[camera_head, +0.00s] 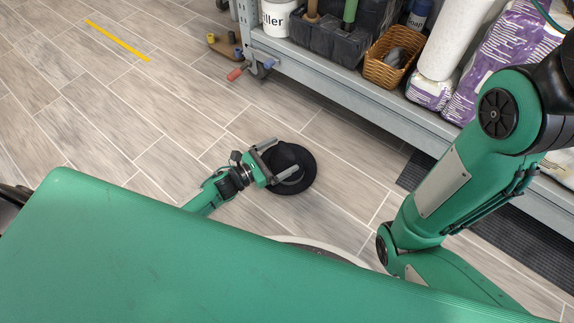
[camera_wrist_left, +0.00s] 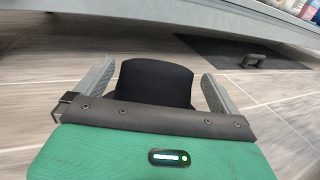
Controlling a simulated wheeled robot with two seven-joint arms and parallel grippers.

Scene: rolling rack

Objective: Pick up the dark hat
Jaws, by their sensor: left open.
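The dark hat (camera_head: 306,184) lies on the tiled floor in the head view, with a round brim and a raised crown. My left gripper (camera_head: 289,157) is open over the hat's left part, its two fingers reaching across it. In the left wrist view the hat's black crown (camera_wrist_left: 155,84) stands between the spread fingers of my left gripper (camera_wrist_left: 154,82), with a gap showing on both sides. The gripper's body hides the hat's lower part there. My right arm shows at the right of the head view, but its gripper is out of view.
A grey metal rack (camera_head: 345,85) stands beyond the hat. Its low shelf holds a white bucket (camera_head: 276,18), a wicker basket (camera_head: 392,58) and purple-white bags (camera_head: 500,55). A dark mat (camera_head: 540,245) lies at the right. The floor left of the hat is clear, with a yellow strip (camera_head: 116,40).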

